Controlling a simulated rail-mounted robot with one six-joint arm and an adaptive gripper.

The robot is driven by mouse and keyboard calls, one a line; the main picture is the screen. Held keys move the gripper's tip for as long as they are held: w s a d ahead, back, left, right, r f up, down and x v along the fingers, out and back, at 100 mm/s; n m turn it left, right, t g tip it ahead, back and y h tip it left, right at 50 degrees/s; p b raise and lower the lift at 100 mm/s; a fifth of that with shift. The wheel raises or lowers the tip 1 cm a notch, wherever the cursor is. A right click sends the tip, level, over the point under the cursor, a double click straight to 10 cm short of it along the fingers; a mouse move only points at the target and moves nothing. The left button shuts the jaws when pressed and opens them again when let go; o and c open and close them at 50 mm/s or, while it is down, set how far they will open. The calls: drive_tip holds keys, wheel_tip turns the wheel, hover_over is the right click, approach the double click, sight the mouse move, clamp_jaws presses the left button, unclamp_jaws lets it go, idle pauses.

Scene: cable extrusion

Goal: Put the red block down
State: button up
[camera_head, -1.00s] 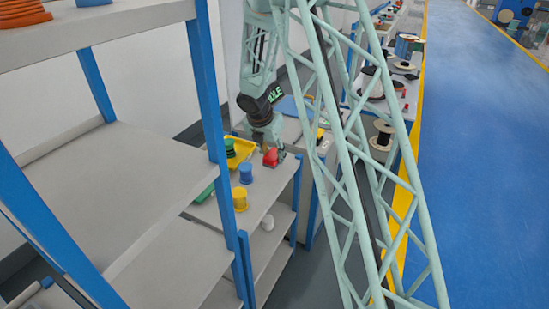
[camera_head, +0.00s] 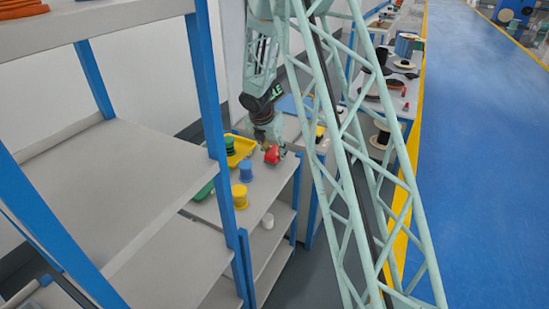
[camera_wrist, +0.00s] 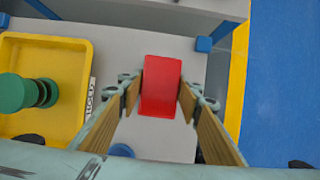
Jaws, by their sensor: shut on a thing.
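The red block (camera_wrist: 161,85) is between the two fingers of my gripper (camera_wrist: 160,96) in the wrist view, with a pad against each side. My gripper is shut on it. In the head view the red block (camera_head: 272,155) shows at the end of my gripper (camera_head: 271,147), over the grey shelf top (camera_head: 262,186). I cannot tell whether the block touches the surface.
A yellow tray (camera_wrist: 84,92) with a green spool (camera_wrist: 22,92) lies left of the block. Blue posts (camera_head: 210,100) rise at the left.

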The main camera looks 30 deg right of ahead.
drive_tip(key=shift+f+b, duration=0.3)
drive_tip(key=shift+f, duration=0.55)
drive_tip(key=shift+f, duration=0.1)
drive_tip(key=o, duration=0.9)
drive_tip(key=p+v, duration=0.3)
drive_tip(key=v, duration=0.8)
drive_tip(key=shift+d, duration=0.15)
drive_tip(key=shift+s+a+r, duration=0.15)
drive_tip(key=shift+a+r, duration=0.1)
drive_tip(key=shift+r, duration=0.35)
